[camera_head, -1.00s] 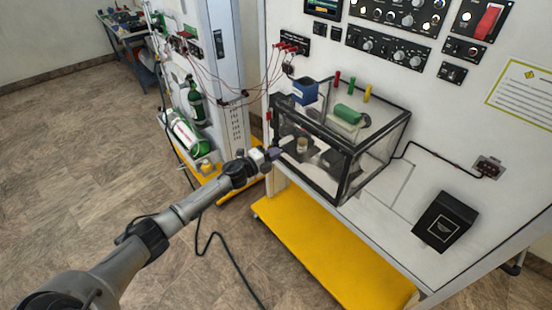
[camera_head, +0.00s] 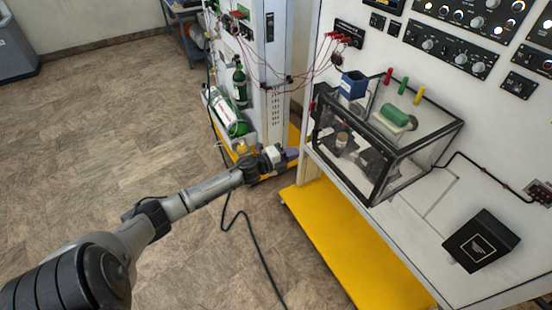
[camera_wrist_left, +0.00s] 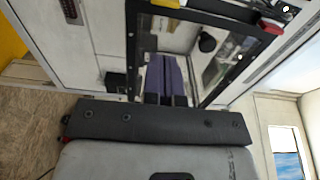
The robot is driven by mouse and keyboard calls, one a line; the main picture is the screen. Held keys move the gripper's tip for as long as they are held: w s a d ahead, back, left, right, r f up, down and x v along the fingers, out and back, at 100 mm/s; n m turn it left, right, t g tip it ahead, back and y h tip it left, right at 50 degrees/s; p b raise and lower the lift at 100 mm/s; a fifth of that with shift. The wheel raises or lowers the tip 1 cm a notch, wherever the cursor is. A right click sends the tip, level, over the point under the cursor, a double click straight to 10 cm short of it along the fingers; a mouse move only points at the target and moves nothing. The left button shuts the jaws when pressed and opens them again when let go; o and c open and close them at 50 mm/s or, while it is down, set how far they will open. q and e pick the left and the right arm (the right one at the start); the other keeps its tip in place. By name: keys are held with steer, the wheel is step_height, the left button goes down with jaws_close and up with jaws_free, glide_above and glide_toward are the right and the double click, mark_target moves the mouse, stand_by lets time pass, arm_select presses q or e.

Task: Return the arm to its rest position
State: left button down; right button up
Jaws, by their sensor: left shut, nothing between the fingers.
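My left arm comes in from the lower left in the head view. Its gripper (camera_head: 291,154) is at the left edge of the glass-walled chamber (camera_head: 425,150), in front of the bench; I cannot tell whether it touches the frame. In the left wrist view the two purple fingers of the left gripper (camera_wrist_left: 172,78) lie side by side with no gap, shut with nothing between them. The chamber's dark frame (camera_wrist_left: 133,45) shows just beyond them. My right gripper is not in view.
A blue box (camera_head: 353,86) and a green cylinder (camera_head: 394,113) sit on the chamber top. A black box (camera_head: 480,240) stands on the bench to the right. A yellow base (camera_head: 345,250) lies below. The floor (camera_head: 90,140) at left is clear.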

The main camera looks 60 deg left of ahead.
arm_select(q)
steer(key=s, duration=0.6)
steer(key=shift+a+b, duration=0.25)
steer(key=shift+b, duration=0.1)
